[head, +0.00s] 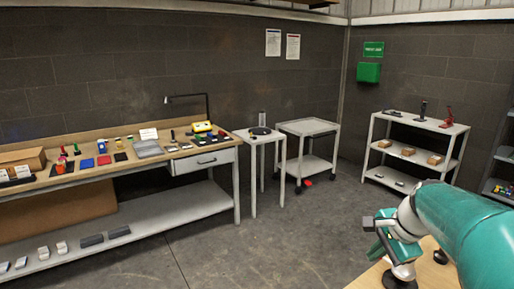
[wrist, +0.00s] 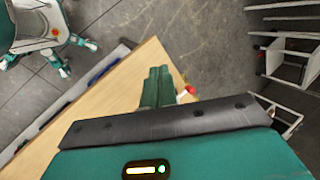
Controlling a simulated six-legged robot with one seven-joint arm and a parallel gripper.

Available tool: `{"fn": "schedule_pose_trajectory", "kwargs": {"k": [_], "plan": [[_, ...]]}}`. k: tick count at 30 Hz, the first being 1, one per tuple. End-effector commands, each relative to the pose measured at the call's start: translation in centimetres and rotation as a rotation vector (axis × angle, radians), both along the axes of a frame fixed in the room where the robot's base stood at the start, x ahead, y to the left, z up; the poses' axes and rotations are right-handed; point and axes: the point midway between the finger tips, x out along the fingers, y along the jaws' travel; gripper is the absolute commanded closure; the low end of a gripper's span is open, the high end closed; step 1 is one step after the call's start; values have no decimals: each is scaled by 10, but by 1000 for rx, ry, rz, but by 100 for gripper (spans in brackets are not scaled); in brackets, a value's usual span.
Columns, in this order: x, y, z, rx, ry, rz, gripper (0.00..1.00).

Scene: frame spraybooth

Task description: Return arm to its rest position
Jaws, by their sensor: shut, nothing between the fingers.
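My arm (head: 470,225) is a thick teal link reaching in from the lower right of the head view, over the corner of a wooden tabletop (head: 358,285). In the wrist view, my gripper (wrist: 158,70) shows two dark green fingers side by side. They are shut with nothing between them and point out over the wooden tabletop (wrist: 95,95). A small white thing with a red tip (wrist: 187,91) shows just right of the fingers, partly hidden. I cannot tell whether the fingers touch it.
A long workbench (head: 120,168) with many small items stands along the back wall at left. A small side table (head: 258,134), a wheeled cart (head: 308,127) and a grey shelf unit (head: 416,124) stand farther right. The middle floor (head: 270,235) is clear.

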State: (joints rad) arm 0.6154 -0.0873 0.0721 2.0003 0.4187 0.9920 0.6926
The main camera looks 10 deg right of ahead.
Motion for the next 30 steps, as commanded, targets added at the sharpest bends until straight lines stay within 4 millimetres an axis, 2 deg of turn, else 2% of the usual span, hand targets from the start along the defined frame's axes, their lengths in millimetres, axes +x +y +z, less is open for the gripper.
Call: {"fn": "schedule_pose_trajectory", "kwargs": {"k": [1, 6, 13, 18, 21, 30], "plan": [[-10, 26, 6, -63, -11, 107, 100], [-50, 88, 12, -271, -46, 453, 100], [-111, 147, 7, -541, -115, 914, 100], [-143, 167, -3, -692, -163, 1166, 100], [-152, 172, -6, -736, -176, 1238, 100], [-154, 172, -8, -749, -177, 1259, 100]]}}
